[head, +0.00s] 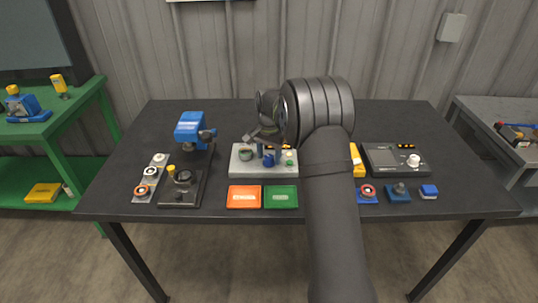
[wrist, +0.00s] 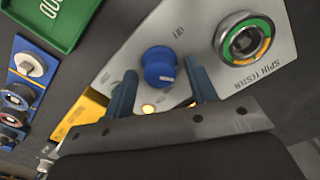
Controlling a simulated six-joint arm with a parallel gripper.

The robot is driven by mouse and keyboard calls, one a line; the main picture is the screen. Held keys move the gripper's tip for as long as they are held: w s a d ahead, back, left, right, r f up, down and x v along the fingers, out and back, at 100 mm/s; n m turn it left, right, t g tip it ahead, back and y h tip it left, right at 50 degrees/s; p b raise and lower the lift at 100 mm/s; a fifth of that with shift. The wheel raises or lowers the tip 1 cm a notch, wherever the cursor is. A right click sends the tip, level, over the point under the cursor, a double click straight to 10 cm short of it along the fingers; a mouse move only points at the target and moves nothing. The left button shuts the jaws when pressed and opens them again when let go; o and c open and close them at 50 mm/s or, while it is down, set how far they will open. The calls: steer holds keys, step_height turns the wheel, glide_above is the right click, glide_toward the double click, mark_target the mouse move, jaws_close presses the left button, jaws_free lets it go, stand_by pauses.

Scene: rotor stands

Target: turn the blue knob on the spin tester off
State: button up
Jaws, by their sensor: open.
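The spin tester (head: 237,168) is a light grey panel in the middle of the black table; its face fills much of the wrist view (wrist: 205,50). The blue knob (wrist: 159,68) stands on that face, with a pale pointer line toward the lower right in the wrist view. In the head view the blue knob (head: 268,160) is partly hidden by my gripper (head: 264,146). My gripper's blue fingers (wrist: 160,82) are open and spread to either side of the knob, with visible space on both sides.
A round green-and-yellow ringed dial (wrist: 244,41) is on the tester. Orange (head: 244,197) and green (head: 281,197) trays lie in front. A blue-headed stand (head: 191,131) is left; a dark device with a white knob (head: 396,160) is right.

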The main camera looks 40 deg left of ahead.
steer(key=c, duration=1)
steer(key=shift+n, duration=0.3)
steer(key=n, duration=1.3)
steer(key=shift+n, duration=0.3)
steer(key=o, duration=1)
